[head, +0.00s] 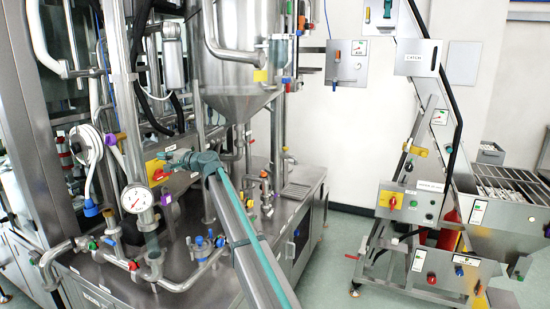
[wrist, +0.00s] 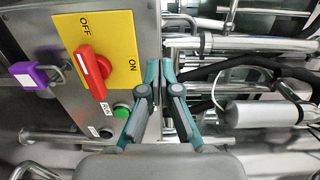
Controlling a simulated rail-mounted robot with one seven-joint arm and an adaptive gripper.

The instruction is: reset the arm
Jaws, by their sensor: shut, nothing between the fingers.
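My gripper (wrist: 160,68) shows in the wrist view with its two dark and teal fingers drawn together at the tips, with nothing between them. It is in front of the right edge of a grey control panel (wrist: 60,15). In the head view my gripper (head: 171,157) points left from the end of my arm, close to the yellow switch plate (head: 155,168). I cannot tell whether the fingertips touch anything.
The panel carries a red rotary switch (wrist: 92,73) marked OFF and ON, a green button (wrist: 122,110) and a purple padlock (wrist: 33,74). Pipes and a pressure gauge (head: 137,198) crowd the left. The cap elevator (head: 425,205) stands right, with open floor (head: 335,255) between.

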